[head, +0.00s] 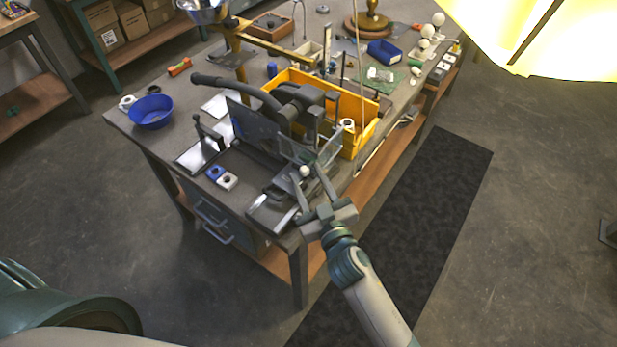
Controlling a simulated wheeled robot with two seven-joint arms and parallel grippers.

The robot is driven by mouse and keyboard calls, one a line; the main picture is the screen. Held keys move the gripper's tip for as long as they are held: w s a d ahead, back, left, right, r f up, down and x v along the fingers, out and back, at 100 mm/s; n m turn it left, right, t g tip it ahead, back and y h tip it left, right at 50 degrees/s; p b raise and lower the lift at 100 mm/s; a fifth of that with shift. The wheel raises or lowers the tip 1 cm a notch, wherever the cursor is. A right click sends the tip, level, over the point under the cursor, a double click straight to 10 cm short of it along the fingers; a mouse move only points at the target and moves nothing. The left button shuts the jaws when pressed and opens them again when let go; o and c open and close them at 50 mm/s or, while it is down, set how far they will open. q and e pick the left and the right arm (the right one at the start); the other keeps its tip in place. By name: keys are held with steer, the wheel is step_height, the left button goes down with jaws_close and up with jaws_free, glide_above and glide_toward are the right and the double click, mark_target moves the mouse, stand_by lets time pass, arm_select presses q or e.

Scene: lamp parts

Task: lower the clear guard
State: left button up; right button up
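The clear guard (328,153) is a see-through panel with a dark frame, standing tilted up on the near side of a dark bench machine (297,108). A small white ball knob (305,171) shows at its lower left. My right gripper (307,175) comes in from the lower right with its two fingers spread. The fingertips are at either side of the knob in the picture; I cannot tell whether they touch it. My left gripper is not in view.
The machine stands on a workbench (160,137) with a yellow bin (362,128) behind it and a blue bowl (151,111) at left. A lit yellow lampshade (550,35) fills the upper right corner. Floor around a dark mat (430,215) is clear.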

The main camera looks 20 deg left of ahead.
jaws_close()
step_height(320, 180, down, 5)
steer(key=b, duration=0.4)
steer(key=shift+s+r, duration=0.1)
stand_by(0.3)
steer(key=shift+c, duration=0.8)
jaws_free()
steer(key=shift+o, duration=0.8)
steer(key=shift+w+a, duration=0.1)
steer(key=shift+w, duration=0.1)
